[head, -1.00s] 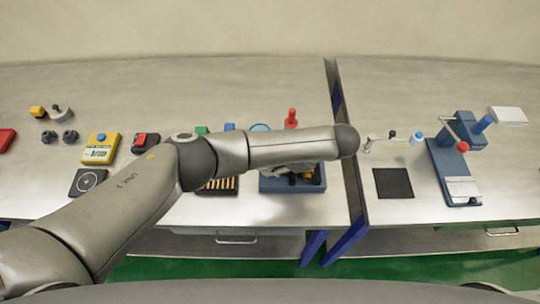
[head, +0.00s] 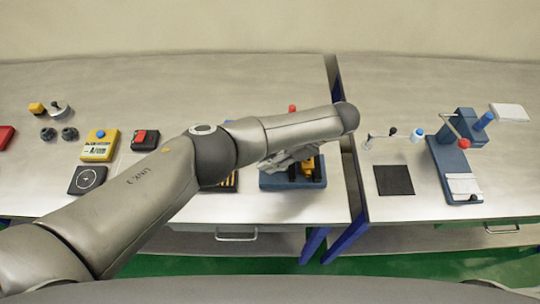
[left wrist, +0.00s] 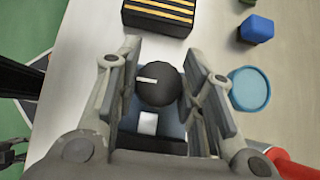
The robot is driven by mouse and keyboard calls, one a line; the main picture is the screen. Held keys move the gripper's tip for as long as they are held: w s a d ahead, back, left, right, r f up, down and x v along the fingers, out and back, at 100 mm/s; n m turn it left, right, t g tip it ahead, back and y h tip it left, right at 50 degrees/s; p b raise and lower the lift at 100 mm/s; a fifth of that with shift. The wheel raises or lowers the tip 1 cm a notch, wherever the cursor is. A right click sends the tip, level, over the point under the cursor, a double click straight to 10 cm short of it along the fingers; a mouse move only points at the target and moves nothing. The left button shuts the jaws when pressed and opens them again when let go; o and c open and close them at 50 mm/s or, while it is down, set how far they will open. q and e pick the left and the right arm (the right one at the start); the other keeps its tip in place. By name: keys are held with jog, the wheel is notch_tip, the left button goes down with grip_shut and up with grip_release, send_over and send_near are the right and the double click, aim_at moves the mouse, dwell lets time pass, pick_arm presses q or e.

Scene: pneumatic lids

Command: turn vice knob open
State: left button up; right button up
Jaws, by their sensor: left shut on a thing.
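The vice's round black knob (left wrist: 158,86), with a short white mark on its top lying nearly level across the picture, shows in the left wrist view. My left gripper (left wrist: 160,92) is shut on it, one finger on each side. Below the knob is a blue body with a pale patch (left wrist: 148,123). In the head view my left gripper (head: 287,158) is low over a blue base (head: 290,184) that carries a yellow and black part (head: 308,168). My left arm hides much of this, and the knob cannot be made out there. My right gripper is in neither view.
A black box with yellow stripes (left wrist: 160,12), a blue block (left wrist: 257,29), a light-blue disc (left wrist: 250,88) and a red part (left wrist: 292,165) surround the gripper. A second blue device (head: 445,155) stands on the right table. The table's front edge is close by.

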aim_at(271, 157)
pick_arm(q)
jog(key=o, duration=1)
jog(key=shift+r, duration=0.1)
jog(key=shift+w+d+r, duration=0.1)
jog(key=shift+w+r, duration=0.05)
jog(key=shift+r, duration=1.2)
notch_tip(271, 157, up, 7)
jog(key=shift+r, duration=0.1)
jog(key=shift+s, duration=0.25)
